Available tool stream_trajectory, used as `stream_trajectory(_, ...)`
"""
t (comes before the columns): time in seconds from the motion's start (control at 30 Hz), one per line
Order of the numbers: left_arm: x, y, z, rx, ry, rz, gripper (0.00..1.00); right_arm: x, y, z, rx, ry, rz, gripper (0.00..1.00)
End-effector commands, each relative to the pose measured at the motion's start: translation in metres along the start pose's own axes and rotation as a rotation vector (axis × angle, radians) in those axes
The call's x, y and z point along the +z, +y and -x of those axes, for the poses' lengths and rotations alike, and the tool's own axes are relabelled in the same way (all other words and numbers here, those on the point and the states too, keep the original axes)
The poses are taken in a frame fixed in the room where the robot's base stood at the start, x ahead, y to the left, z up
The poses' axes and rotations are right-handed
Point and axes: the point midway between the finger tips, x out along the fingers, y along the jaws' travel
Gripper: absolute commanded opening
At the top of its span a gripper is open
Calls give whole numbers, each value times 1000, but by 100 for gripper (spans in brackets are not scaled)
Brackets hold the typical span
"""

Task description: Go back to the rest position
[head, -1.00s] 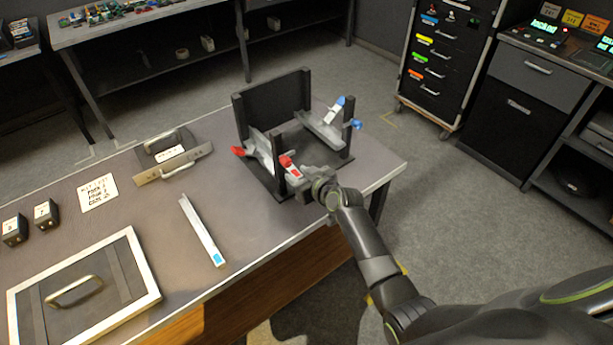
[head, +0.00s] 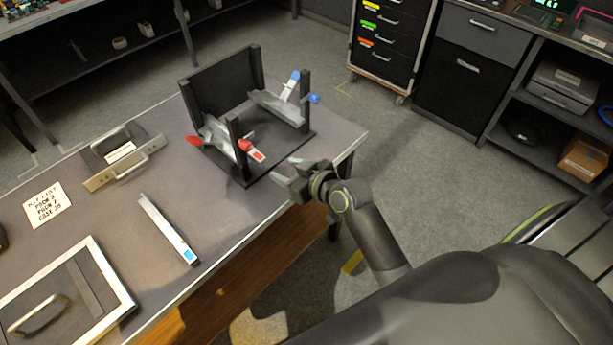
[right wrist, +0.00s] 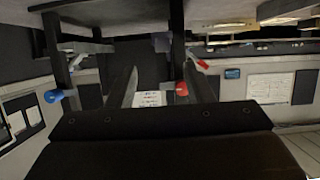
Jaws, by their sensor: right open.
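My right gripper (head: 288,180) is open and empty in the head view, just off the front right corner of the black stand (head: 222,88). It is apart from the stand's front post and the red-ended piece (head: 250,150) there. A grey rail with red ends (head: 217,134) sits on the stand's left side. A second grey rail with blue ends (head: 277,106) sits on its right side. In the right wrist view the two dark fingers (right wrist: 165,88) are spread, with red and blue ends (right wrist: 53,96) beyond them. My left gripper is not in view.
On the table (head: 100,215) lie a white channel with a blue end (head: 168,228), a framed panel with a handle (head: 65,300), a handled metal block (head: 123,155) and a written card (head: 45,205). A drawer cabinet (head: 388,50) stands behind. Open floor lies right of the table.

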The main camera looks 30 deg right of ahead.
Motion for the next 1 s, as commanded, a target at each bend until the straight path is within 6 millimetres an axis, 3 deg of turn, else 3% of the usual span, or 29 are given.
stream_trajectory(0.1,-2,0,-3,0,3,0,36,1,1,23,3,2,3,47)
stream_trajectory(0.33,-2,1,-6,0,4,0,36,0,2,53,4,6,3,47)
stream_trajectory(0.77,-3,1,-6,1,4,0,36,2,3,61,7,1,-3,47)
stream_trajectory(0.87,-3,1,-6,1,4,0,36,23,10,54,27,-37,-24,47)
stream_trajectory(0.97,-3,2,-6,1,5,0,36,67,21,42,67,-114,-66,47)
stream_trajectory(1.0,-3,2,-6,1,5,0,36,90,26,38,87,-154,-86,47)
